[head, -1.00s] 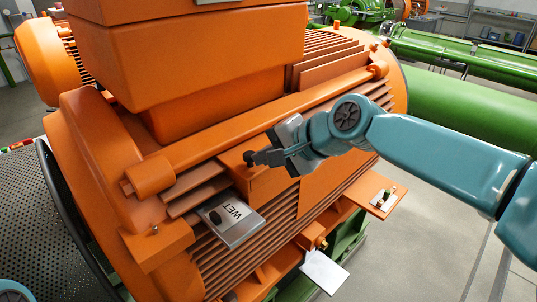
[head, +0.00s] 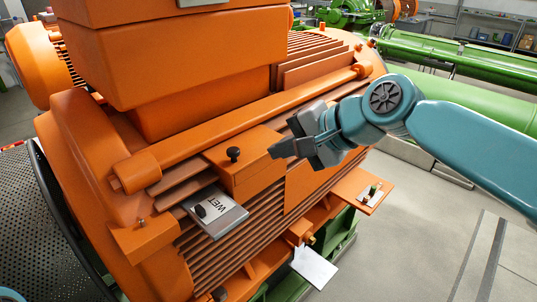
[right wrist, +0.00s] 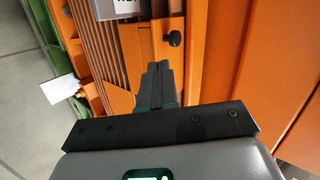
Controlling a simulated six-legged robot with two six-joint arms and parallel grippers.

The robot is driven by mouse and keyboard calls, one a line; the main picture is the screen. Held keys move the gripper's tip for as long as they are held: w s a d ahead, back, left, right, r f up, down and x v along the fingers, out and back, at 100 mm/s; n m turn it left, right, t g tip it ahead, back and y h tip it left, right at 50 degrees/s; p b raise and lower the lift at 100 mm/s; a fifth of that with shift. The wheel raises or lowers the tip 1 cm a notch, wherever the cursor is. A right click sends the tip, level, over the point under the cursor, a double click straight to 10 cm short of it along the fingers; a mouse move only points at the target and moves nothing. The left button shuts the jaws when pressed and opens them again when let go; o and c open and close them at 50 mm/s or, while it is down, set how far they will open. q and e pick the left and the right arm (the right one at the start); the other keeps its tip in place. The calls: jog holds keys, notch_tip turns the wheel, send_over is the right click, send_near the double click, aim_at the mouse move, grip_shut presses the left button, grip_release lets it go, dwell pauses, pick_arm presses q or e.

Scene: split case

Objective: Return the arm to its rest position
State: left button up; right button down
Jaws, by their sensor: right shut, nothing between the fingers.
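My right gripper (head: 277,152) is shut and empty. It is in front of the orange machine, just right of a small black knob (head: 233,154) on an orange box (head: 246,172), and apart from the knob. In the right wrist view the shut fingers (right wrist: 158,68) point at the machine, and the knob (right wrist: 174,38) is beyond them to the right. My teal right arm (head: 460,125) comes in from the right. My left gripper is not in view.
A grey plate marked WET (head: 216,211) sticks out left of the box. An orange shelf (head: 362,190) with small parts and a white card (head: 314,268) jut out lower down. Grey floor (head: 420,240) is clear at the right. Green pipes (head: 450,55) run behind.

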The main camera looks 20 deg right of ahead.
jog(key=v, duration=0.5)
jog(key=w+a+f+n+g+h, duration=0.1)
jog(key=w+a+f+n+g, duration=0.1)
jog(key=f, duration=1.5)
jog(key=w+a+f+n+g+h, duration=0.1)
jog(key=w+f+g, duration=0.1)
jog(key=f, duration=1.5)
jog(key=s+a+f+n+g, duration=0.2)
jog(key=s+f, duration=0.9)
jog(key=s+a+f+n+g, duration=0.1)
jog(key=s+a+f+n, duration=0.1)
jog(key=s+f, duration=0.8)
jog(key=shift+s+f+n+g+h, duration=0.3)
jog(key=shift+s+f+n+g, duration=0.1)
jog(key=shift+f+n, duration=0.25)
jog(key=shift+a, duration=0.15)
